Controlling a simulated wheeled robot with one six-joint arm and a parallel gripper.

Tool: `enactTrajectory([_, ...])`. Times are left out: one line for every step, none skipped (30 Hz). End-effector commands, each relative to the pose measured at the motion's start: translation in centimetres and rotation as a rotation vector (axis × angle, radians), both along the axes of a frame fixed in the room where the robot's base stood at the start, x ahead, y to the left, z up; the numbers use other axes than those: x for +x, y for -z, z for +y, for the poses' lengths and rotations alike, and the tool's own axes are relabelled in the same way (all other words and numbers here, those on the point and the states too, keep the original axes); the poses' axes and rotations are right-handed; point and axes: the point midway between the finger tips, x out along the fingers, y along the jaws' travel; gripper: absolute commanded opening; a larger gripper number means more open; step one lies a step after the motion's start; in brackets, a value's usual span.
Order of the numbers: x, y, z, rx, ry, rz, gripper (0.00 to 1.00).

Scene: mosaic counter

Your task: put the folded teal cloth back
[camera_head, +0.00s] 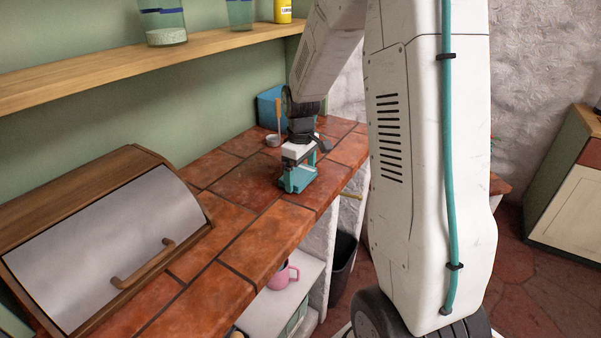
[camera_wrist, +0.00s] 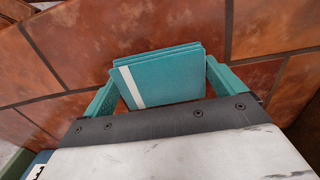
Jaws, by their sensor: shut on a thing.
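The folded teal cloth (camera_wrist: 172,76) shows in the wrist view as a stack of layers with a white stripe near its left side. It sits between the two teal fingers of my gripper, which is shut on it. In the head view my gripper (camera_head: 298,184) points down, low over the tiled counter (camera_head: 238,186) near its front edge. There the cloth is hard to tell from the teal fingers, and I cannot tell if it touches the tiles.
A wooden bread box (camera_head: 92,240) with a grey lid stands at the left. A blue container (camera_head: 268,106) is at the back, with a small utensil holder (camera_head: 273,139) beside it. A wooden shelf (camera_head: 130,68) runs above. A pink mug (camera_head: 283,275) stands below the counter. Tiles left of my gripper are clear.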

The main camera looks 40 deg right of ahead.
Motion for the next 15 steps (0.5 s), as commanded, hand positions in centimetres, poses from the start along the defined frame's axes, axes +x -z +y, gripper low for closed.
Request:
enactTrajectory([0.00,-0.01,0.00,0.000,0.000,0.000,0.73])
enactTrajectory([0.00,0.01,0.00,0.000,0.000,0.000,0.73])
enactTrajectory([-0.01,0.09,0.01,0.000,0.000,0.000,0.73])
enactTrajectory([-0.01,0.18,0.01,0.000,0.000,0.000,0.73])
enactTrajectory([-0.01,0.28,0.01,0.000,0.000,0.000,0.73])
enactTrajectory([0.00,0.30,-0.01,0.000,0.000,0.000,1.00])
enactTrajectory([0.00,0.28,-0.01,0.000,0.000,0.000,1.00])
enactTrajectory([0.00,0.28,-0.01,0.000,0.000,0.000,1.00])
enactTrajectory([-0.01,0.27,-0.01,0.000,0.000,0.000,1.00])
enactTrajectory([-0.01,0.27,0.00,0.000,0.000,0.000,1.00])
enactTrajectory([-0.01,0.27,-0.01,0.000,0.000,0.000,1.00])
enactTrajectory([-0.01,0.26,-0.01,0.000,0.000,0.000,1.00])
enactTrajectory([-0.01,0.21,-0.01,0.000,0.000,0.000,1.00])
enactTrajectory([-0.01,0.11,-0.01,0.000,0.000,0.000,1.00])
enactTrajectory([0.00,-0.12,-0.02,-0.001,0.000,-0.001,1.00])
